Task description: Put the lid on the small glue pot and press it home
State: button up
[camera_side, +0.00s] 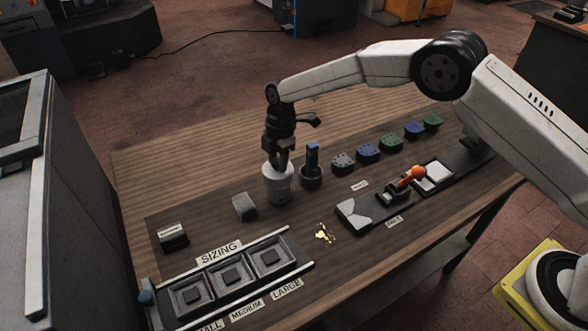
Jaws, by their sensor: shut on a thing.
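The fingers hide the middle of the top. I cannot tell whether the lid sits level or fully down on the pot.
A dark holder (311,177) with a blue-topped item stands close right of the pot. A grey block (244,207) lies to the left. Several coloured blocks (391,145) run toward the back right. Sizing trays (230,275) and an orange-handled tool (411,174) are in front.

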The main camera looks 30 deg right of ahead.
jog(key=shift+f, duration=2.1)
dwell(3.4)
jog(key=o, duration=1.2)
jog(key=shift+r, duration=0.1)
jog(key=shift+r, duration=0.1)
jog(key=shift+r, duration=3.4)
